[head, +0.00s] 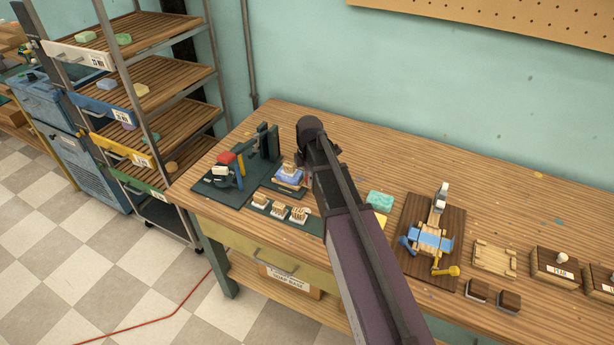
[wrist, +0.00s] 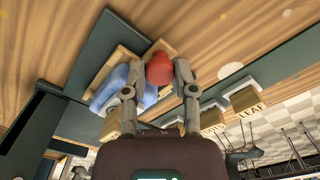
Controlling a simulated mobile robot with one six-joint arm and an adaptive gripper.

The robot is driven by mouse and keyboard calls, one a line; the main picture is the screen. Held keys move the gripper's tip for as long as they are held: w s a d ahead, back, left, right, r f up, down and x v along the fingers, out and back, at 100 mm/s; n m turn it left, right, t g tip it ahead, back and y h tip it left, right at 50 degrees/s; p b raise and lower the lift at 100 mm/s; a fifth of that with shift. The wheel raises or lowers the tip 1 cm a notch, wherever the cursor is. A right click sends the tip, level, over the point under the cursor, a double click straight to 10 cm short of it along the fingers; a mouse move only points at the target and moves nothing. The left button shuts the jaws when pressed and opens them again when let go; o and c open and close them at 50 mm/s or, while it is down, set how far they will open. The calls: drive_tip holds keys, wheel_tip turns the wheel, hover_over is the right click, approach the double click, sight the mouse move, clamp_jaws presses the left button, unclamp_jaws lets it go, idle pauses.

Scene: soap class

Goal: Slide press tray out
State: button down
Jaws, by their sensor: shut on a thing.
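The press (head: 262,150) stands on a dark green base at the left end of the wooden bench. A small wooden tray (head: 290,184) with a blue block on it lies on the green plate just right of the press. In the wrist view the tray (wrist: 112,57) shows a pale wooden rim around the blue block, with a round red knob (wrist: 159,69) in front. My gripper (wrist: 160,70) is shut on the red knob, one finger on each side. In the head view my arm hides the fingers and knob.
Stamps (head: 280,211) stand in a row at the plate's front edge; one in the wrist view reads LEAF (wrist: 247,99). A turquoise soap (head: 380,200) and a board with a blue-and-yellow device (head: 432,240) lie right of my arm. A shelf rack (head: 140,90) stands left. The rear bench is clear.

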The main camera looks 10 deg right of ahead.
drive_tip(key=shift+s+d, duration=0.15)
drive_tip(key=shift+d, duration=0.15)
drive_tip(key=c, duration=0.7)
unclamp_jaws()
drive_tip(key=shift+a, duration=0.1)
drive_tip(key=shift+r, duration=0.1)
